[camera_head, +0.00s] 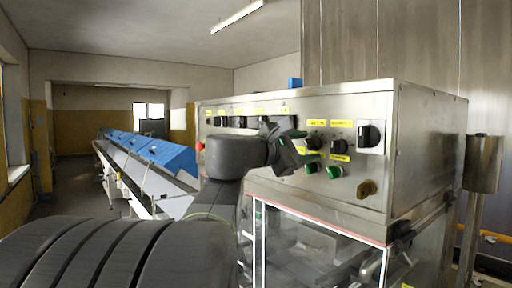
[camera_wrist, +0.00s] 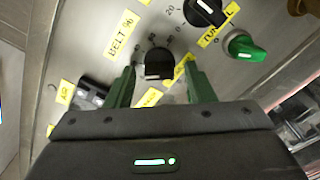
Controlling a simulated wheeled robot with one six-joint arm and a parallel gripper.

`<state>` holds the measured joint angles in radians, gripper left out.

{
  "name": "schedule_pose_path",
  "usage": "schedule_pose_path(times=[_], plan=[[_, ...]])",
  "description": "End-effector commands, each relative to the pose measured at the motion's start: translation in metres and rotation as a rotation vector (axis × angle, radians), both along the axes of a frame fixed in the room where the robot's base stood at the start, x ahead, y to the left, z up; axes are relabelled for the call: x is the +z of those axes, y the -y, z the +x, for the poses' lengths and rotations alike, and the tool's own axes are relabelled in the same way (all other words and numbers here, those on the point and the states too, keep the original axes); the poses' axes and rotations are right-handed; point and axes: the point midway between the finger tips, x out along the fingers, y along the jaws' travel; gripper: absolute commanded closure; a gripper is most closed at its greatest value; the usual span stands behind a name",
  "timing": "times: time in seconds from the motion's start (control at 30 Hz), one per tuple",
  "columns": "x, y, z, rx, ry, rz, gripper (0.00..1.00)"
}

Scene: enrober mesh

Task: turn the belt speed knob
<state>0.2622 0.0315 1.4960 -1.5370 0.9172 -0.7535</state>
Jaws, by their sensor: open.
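The belt speed knob (camera_wrist: 157,63) is a black rotary knob with a printed scale, beside a yellow label reading "BELT %" in the wrist view. In the head view it appears to be the left black knob (camera_head: 313,142) on the steel control panel, partly beside my gripper (camera_head: 303,148). My gripper is open, its two green fingers (camera_wrist: 160,72) on either side of the knob in the wrist view. I see no contact; whether the fingertips reach past the knob's face is unclear.
Close by are a second black knob (camera_wrist: 205,12) labelled in yellow and a green knob (camera_wrist: 243,47). A larger black switch (camera_head: 370,136) is farther right on the panel, above a brass fitting (camera_head: 367,189). A long blue-covered conveyor (camera_head: 165,153) runs away at left.

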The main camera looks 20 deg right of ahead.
Motion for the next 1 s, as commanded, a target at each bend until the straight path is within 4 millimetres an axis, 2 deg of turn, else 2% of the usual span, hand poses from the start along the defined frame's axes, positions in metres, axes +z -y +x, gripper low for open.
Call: schedule_pose_path(times=[0.17,0.7,1.0], plan=[[0.0,-0.009,-0.003,0.003,0.001,-0.001,0.51],[-0.002,-0.088,-0.035,0.006,0.001,0.0,0.51],[-0.001,-0.119,-0.048,0.003,0.0,0.0,0.51]])
